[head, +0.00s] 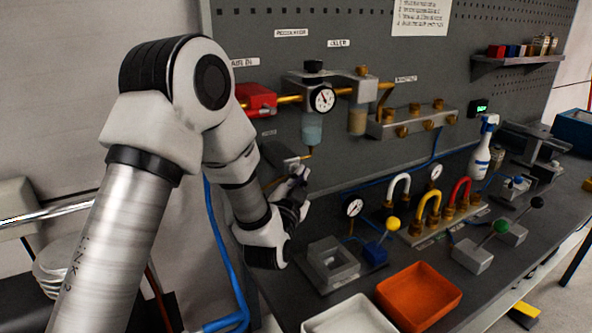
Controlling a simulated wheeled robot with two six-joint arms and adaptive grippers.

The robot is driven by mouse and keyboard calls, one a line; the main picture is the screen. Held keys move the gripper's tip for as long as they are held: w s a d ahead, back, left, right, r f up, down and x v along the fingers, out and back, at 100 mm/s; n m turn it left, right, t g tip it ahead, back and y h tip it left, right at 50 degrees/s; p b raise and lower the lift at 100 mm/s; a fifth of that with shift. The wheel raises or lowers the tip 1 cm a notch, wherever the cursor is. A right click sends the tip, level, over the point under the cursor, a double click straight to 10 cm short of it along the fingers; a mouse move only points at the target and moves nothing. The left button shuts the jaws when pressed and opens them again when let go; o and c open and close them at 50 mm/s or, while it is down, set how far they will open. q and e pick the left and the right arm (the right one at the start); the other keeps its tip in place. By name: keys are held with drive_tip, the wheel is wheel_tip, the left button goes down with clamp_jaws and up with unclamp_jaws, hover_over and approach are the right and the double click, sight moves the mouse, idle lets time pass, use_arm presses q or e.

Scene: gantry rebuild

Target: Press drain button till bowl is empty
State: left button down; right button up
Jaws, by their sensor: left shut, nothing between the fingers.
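The regulator's clear bowl (312,130) hangs below the round gauge on the wall panel and holds bluish liquid. A small brass drain fitting (310,153) is at its underside. A second bowl with tan contents (358,120) hangs to its right. My left gripper (302,172) is shut and empty, with its tips just below the drain fitting. I cannot tell whether they touch it. My left arm comes in from the left and hides part of the panel. My right gripper is not in view.
Gauges, coloured hoses and knobbed levers stand to the right. A spray bottle (483,150) stands near the panel. A red block (257,98) is left of the regulator.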

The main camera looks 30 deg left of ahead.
use_arm(q)
drive_tip(key=shift+w+a, duration=0.2)
drive_tip(key=shift+a, duration=0.25)
idle(0.4)
drive_tip(key=shift+d, duration=0.1)
drive_tip(key=shift+s+d, duration=0.45)
drive_tip(key=shift+d, duration=0.25)
drive_tip(key=d, duration=0.1)
drive_tip(key=s+d+b, duration=0.1)
drive_tip(key=d, duration=0.1)
drive_tip(key=s+d, duration=0.1)
drive_tip(key=shift+s+d, duration=0.15)
drive_tip(key=shift+s, duration=0.1)
idle(0.5)
